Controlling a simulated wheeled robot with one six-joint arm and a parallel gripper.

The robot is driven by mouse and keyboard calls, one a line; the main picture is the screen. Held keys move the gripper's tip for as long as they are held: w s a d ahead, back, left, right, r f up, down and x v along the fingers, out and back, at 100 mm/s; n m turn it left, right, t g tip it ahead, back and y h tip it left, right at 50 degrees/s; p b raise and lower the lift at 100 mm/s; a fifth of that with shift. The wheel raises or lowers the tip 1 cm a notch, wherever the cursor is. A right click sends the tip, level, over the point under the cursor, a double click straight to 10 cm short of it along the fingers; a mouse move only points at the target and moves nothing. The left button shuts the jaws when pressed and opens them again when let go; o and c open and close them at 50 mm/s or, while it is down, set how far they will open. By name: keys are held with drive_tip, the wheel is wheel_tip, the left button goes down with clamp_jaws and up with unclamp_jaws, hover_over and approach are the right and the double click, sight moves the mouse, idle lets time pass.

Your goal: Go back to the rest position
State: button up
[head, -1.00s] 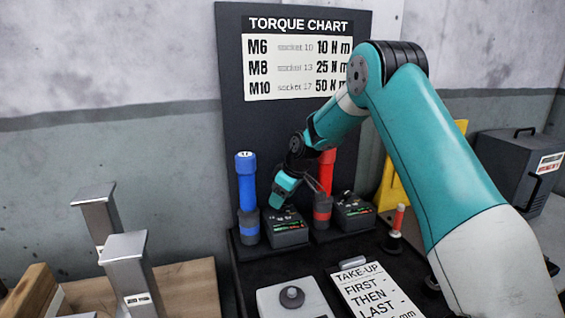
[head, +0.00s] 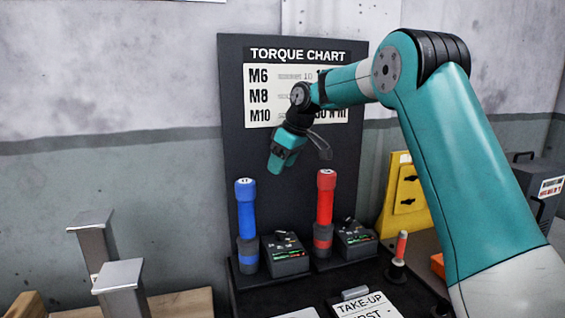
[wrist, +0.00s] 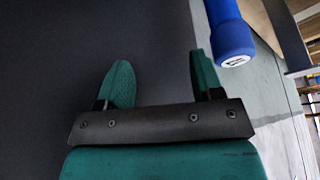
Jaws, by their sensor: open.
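My gripper (head: 283,160) hangs in front of the torque chart board (head: 231,95), above the tools and apart from them. In the wrist view my gripper (wrist: 160,85) has its two green fingers spread with nothing between them. A blue torque tool (head: 246,215) stands upright below and to the left of my gripper. Its blue top end (wrist: 231,38) shows at the upper right of the wrist view. A red torque tool (head: 325,205) stands upright below and to the right. My forearm covers part of the chart's text.
Two black boxes with small displays, a left one (head: 287,256) and a right one (head: 355,240), stand beside the tools. A small red-handled tool (head: 400,248) stands at the right. Metal posts (head: 119,280) rise at the lower left. A yellow panel (head: 403,190) stands behind my arm.

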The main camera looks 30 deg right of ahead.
idle(0.4)
drive_tip(key=s+a+r+g+y, duration=0.1)
drive_tip(key=s+a, duration=1.5)
drive_tip(key=s, duration=0.1)
drive_tip(key=s+a+f+g, duration=0.1)
drive_tip(key=s+a+f, duration=0.1)
drive_tip(key=s, duration=0.9)
drive_tip(key=s+a+f+g, duration=0.1)
drive_tip(key=s+a+f, duration=0.1)
drive_tip(key=s, duration=0.9)
drive_tip(key=shift+a+f+g+y, duration=0.3)
drive_tip(key=shift+a+f+y, duration=0.1)
drive_tip(key=shift+f, duration=0.35)
